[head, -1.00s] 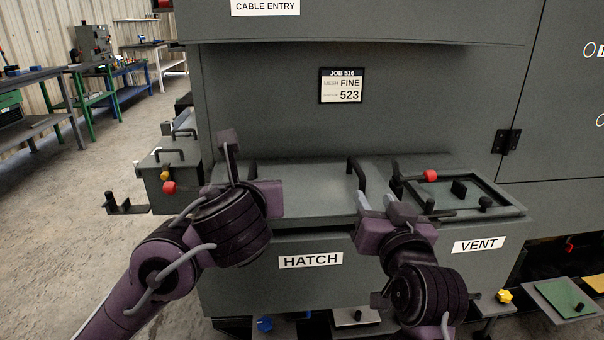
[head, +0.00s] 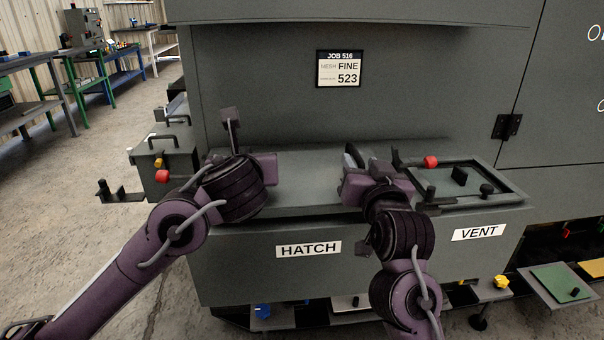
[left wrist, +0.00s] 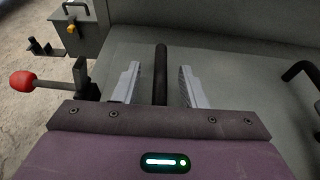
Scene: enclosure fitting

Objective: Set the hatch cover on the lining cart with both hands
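The hatch cover (head: 305,175) is a flat grey plate lying on the ledge above the HATCH label (head: 308,250). In the left wrist view its left handle (left wrist: 161,60), a dark bar, stands between the two spread pale fingers of my left gripper (left wrist: 160,78), with a gap each side. The cover's right handle (left wrist: 298,70) shows at that view's right edge. My right gripper (head: 356,160) is at the right handle in the head view. One pale finger shows; the wrist hides the rest and its opening. I cannot identify the lining cart.
Red-knobbed levers (head: 430,162) (head: 162,176) flank the cover. A recessed vent panel (head: 470,180) lies to the right. The upright cabinet wall (head: 270,110) closes off the back. A grey box (head: 160,160) with handles stands left. Floor (head: 60,220) is clear further left.

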